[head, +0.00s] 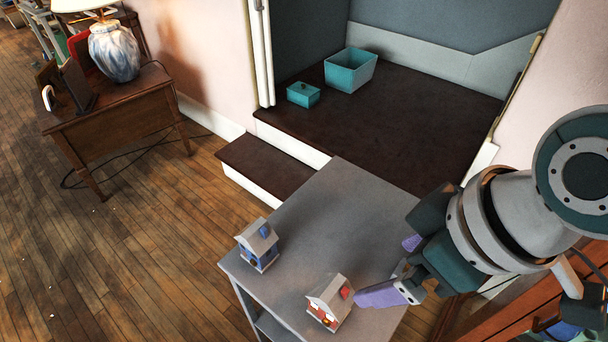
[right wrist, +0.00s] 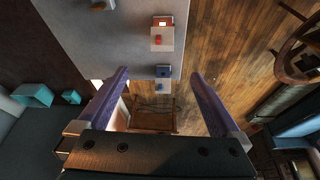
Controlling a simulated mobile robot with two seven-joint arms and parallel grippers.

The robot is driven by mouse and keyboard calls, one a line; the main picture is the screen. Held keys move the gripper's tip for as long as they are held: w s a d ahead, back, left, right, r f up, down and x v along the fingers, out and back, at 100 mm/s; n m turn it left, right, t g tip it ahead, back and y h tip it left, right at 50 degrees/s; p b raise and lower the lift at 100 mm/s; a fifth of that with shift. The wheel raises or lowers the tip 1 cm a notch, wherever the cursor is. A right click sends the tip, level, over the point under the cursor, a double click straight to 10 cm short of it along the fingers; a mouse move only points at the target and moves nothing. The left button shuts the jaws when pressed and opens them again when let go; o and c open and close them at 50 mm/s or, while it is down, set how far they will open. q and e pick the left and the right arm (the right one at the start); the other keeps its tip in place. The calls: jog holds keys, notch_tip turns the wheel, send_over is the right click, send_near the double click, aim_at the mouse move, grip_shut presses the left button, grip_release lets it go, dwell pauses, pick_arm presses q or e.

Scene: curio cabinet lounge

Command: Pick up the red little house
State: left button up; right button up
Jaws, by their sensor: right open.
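The red little house (head: 330,302) stands upright near the front edge of the grey table; it has a pale roof, red walls and a red chimney. It also shows in the right wrist view (right wrist: 162,37), beyond the fingertips. A similar blue little house (head: 257,245) stands apart from it at the table's left edge; in the right wrist view the blue house (right wrist: 163,72) appears between the fingertips. My right gripper (head: 382,270) is open and empty, with purple fingers, to the right of the red house. My left gripper is out of view.
The grey table (head: 325,205) is mostly clear behind the houses. A wooden desk (head: 115,115) with a lamp (head: 114,50) stands at the left.

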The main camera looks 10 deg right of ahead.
jog(key=n+b, duration=0.1)
jog(key=b, duration=0.7)
send_over(338, 292)
jog(key=s+d, duration=0.2)
jog(key=shift+y, duration=0.4)
jog(key=f, duration=1.2)
jog(key=shift+a, duration=0.25)
jog(key=b+x, duration=0.1)
jog(key=x, duration=0.3)
jog(key=shift+w+b, duration=0.15)
jog(key=shift+b, duration=0.25)
jog(key=x, duration=0.1)
jog(key=b+x, duration=0.1)
jog(key=x, duration=0.1)
jog(key=b+x, duration=0.1)
jog(key=x, duration=0.1)
jog(key=shift+w+a, duration=0.35)
jog(key=shift+w, duration=0.05)
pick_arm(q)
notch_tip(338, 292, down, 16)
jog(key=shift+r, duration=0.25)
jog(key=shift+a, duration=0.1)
pick_arm(e)
grip_shut()
